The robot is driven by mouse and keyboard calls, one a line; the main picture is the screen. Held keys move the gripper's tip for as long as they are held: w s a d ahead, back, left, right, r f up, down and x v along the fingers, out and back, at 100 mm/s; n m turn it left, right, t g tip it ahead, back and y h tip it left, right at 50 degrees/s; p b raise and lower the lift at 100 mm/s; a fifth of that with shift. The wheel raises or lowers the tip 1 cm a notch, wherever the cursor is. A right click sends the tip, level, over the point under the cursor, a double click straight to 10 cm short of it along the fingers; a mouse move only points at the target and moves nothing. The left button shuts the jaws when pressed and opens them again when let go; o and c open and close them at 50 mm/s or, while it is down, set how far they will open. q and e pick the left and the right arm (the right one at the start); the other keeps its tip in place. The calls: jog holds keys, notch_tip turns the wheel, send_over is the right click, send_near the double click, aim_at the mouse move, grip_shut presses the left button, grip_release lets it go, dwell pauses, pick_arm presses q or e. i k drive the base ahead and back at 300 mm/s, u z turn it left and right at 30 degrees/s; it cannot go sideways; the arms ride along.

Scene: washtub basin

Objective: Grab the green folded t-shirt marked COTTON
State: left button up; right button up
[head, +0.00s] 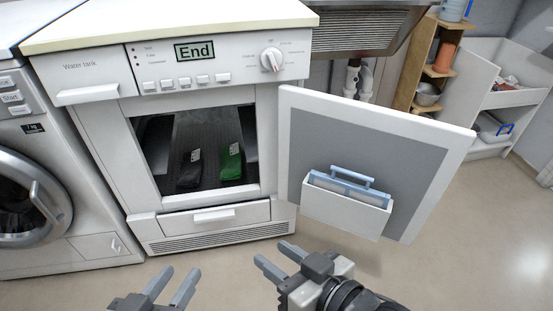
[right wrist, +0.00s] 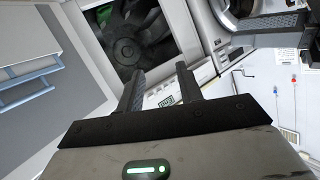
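A green folded t-shirt (head: 231,161) with a small white label lies inside the open dryer (head: 215,215), on the right side of its dark floor. A black folded garment (head: 189,172), also with a white label, lies to its left, apart from it. The label words are too small to read. My left gripper (head: 172,284) is open and empty, low in front of the dryer. My right gripper (head: 274,257) is open and empty, in front of the dryer below its open door; its two fingers also show apart in the right wrist view (right wrist: 159,85).
The dryer door (head: 420,165) stands swung open to the right, with a white holder (head: 345,208) on its inner side. A washing machine (head: 35,190) stands at the left. Shelves (head: 440,70) stand at the back right. The floor (head: 480,240) at the right is clear.

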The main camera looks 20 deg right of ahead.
aim_at(230, 168)
jog(key=z, duration=0.1)
jog(key=i, duration=1)
